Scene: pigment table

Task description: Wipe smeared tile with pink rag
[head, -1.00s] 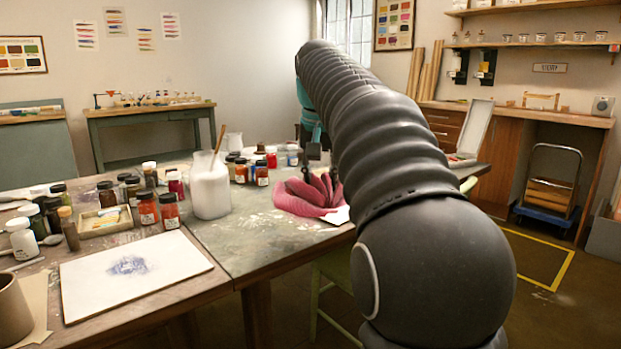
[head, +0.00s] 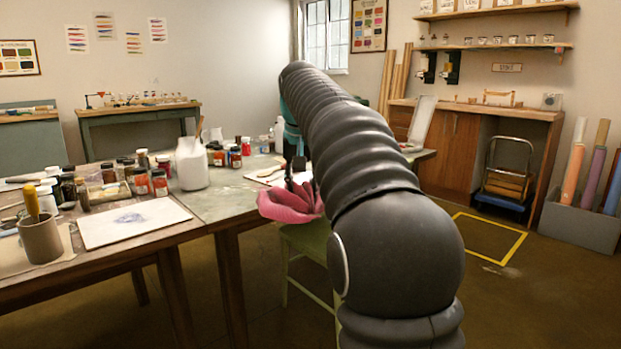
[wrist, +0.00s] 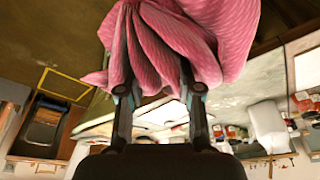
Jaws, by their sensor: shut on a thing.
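The smeared tile (head: 132,221) is a flat white square lying on the near part of the table, with a blue-purple smudge near its middle. The pink rag (head: 284,206) hangs bunched in my gripper (head: 296,180) at the table's right edge, to the right of the tile and apart from it. In the wrist view, the ribbed pink rag (wrist: 215,25) fills the top, and both fingers of my gripper (wrist: 160,78) are shut on its folds. The fingertips are partly hidden in the cloth. My arm hides part of the table behind the rag.
A white jar (head: 191,165) and several small pigment bottles stand behind the tile. A brown cup (head: 41,240) with a wooden handle in it stands left of the tile. A green chair (head: 308,245) is below the rag. Open floor lies in front.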

